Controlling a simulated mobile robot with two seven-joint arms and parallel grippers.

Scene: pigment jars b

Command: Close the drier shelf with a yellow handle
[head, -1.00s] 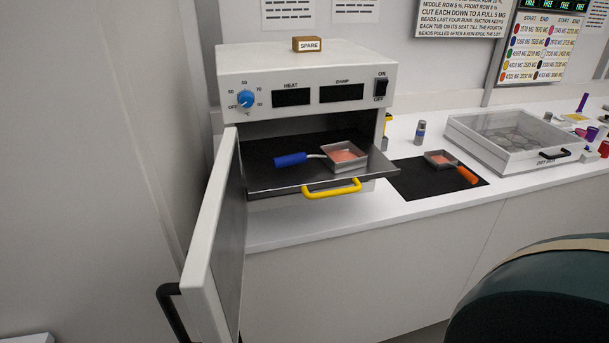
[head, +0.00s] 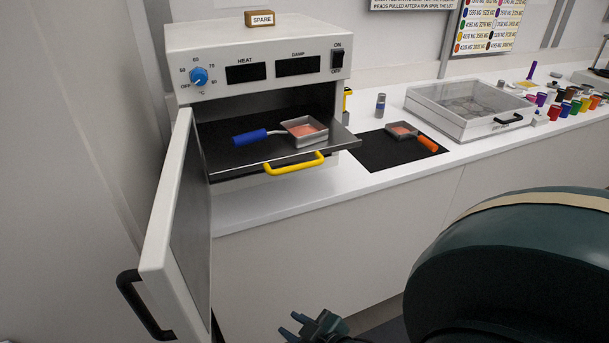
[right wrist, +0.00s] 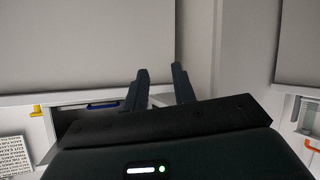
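The drier (head: 185,55) is a white box on the counter with its door (head: 170,215) swung open to the left. Its dark metal shelf (head: 225,160) sticks out of the front opening, with the yellow handle (head: 294,164) along its front edge. A square pan (head: 303,130) with pinkish contents and a blue handle (head: 250,137) rests on the shelf. My right gripper (head: 300,322) is low at the bottom of the head view, below and in front of the shelf, touching nothing there. In the right wrist view its fingers (right wrist: 160,70) stand apart and empty. My left gripper is out of view.
The open door, with a black handle (head: 143,305), bounds the space left of the shelf. Right of the drier are a black mat (head: 375,158), a small pan with an orange handle (head: 428,144) and a clear-lidded box (head: 455,130). The space before the counter front (head: 330,240) is largely clear.

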